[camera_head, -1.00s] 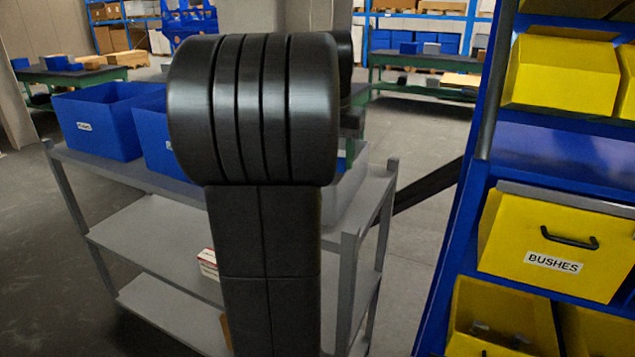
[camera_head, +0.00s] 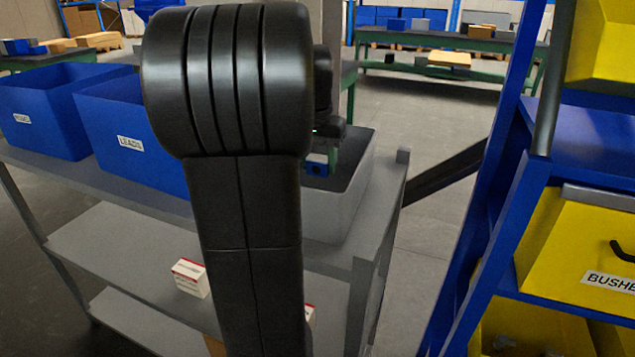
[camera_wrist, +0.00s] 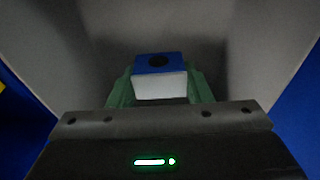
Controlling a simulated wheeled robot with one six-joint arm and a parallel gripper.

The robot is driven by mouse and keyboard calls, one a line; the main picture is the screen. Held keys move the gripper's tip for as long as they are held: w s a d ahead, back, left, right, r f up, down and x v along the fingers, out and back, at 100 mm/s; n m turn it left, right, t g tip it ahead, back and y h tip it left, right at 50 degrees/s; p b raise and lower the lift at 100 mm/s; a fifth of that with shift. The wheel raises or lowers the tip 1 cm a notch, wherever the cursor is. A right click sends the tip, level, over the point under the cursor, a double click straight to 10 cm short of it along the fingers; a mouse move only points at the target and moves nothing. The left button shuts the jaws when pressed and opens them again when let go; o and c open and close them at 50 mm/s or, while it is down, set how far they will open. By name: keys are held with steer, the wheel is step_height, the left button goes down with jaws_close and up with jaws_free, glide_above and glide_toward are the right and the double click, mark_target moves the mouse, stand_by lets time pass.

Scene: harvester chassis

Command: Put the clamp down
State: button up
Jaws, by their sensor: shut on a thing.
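The clamp, a small block with a blue top and a dark round hole (camera_wrist: 165,62), sits between the green fingers of my gripper (camera_wrist: 160,86) in the wrist view. Its front face is pale. My gripper is shut on it. In the head view the clamp (camera_head: 317,168) shows as a small blue patch at the right of my arm, over or near a grey box with a dark top (camera_head: 335,215) on the shelf cart. Whether it touches the box cannot be told. My arm hides most of the gripper there.
Blue bins, one reading LEADS (camera_head: 130,142), stand left on the grey shelf cart (camera_head: 100,180). A white and red carton (camera_head: 190,278) lies on a lower shelf. A blue rack with yellow bins (camera_head: 590,240) stands close on the right. Floor shows between cart and rack.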

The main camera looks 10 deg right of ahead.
steer(key=shift+f, duration=2.45)
steer(key=shift+f, duration=0.15)
steer(key=o, duration=1)
step_height(320, 180, up, 12)
steer(key=s+a, duration=0.1)
steer(key=shift+s, duration=0.25)
